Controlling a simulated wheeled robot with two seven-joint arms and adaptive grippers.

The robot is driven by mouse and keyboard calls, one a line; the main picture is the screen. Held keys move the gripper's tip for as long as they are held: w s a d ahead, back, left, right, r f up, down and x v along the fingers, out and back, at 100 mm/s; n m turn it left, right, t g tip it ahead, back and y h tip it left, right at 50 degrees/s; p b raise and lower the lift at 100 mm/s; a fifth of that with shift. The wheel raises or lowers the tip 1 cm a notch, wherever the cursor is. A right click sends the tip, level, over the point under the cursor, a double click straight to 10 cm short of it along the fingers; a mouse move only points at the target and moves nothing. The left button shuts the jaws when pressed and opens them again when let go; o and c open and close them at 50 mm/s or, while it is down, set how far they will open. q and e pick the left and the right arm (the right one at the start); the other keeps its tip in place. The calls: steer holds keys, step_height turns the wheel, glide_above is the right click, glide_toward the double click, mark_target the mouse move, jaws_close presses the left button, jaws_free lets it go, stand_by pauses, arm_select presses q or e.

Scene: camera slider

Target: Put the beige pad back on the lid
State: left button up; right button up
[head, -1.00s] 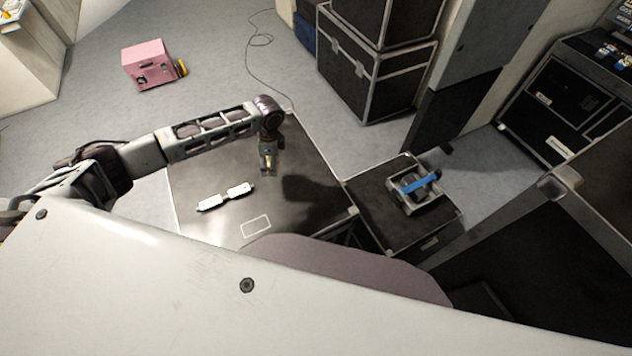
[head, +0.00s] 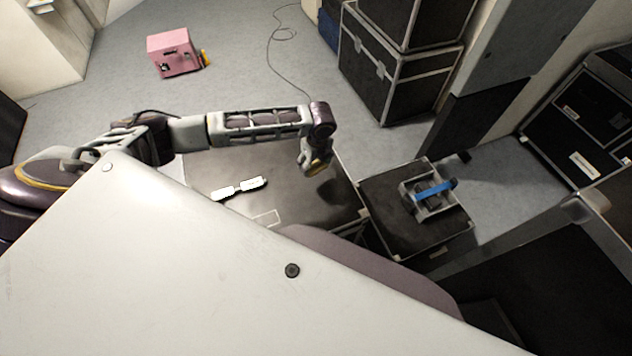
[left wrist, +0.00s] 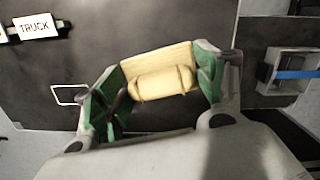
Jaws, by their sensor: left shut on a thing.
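The beige pad (left wrist: 162,75) is between the green-padded fingers of my left gripper (left wrist: 155,88) in the left wrist view. The gripper is shut on it and holds it above the dark lid (left wrist: 130,25). In the head view my left gripper (head: 316,164) hangs over the right part of the dark lid (head: 225,167), with a shadow below it. A white rectangle outline (head: 266,218) is marked on the lid near its front edge and also shows in the left wrist view (left wrist: 70,95). My right gripper is not in view.
Two white labels (head: 240,188) lie on the lid, one reading "TRUCK" in the wrist view. A smaller black case (head: 385,190) to the right bears a grey tray (head: 430,208) with a blue bar. Stacked black cases (head: 390,80) and a pink box (head: 173,50) stand behind.

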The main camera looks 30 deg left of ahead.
arm_select(q)
steer(key=shift+w+d+m, duration=0.1)
steer(key=shift+m, duration=1.1)
glide_above(315, 181)
steer(key=shift+d+f, duration=0.1)
steer(key=shift+f, duration=2.4)
steer(key=shift+f, duration=1.4)
steer(key=shift+f+p, duration=0.6)
steer(key=shift+f, duration=0.25)
steer(key=shift+f, duration=0.25)
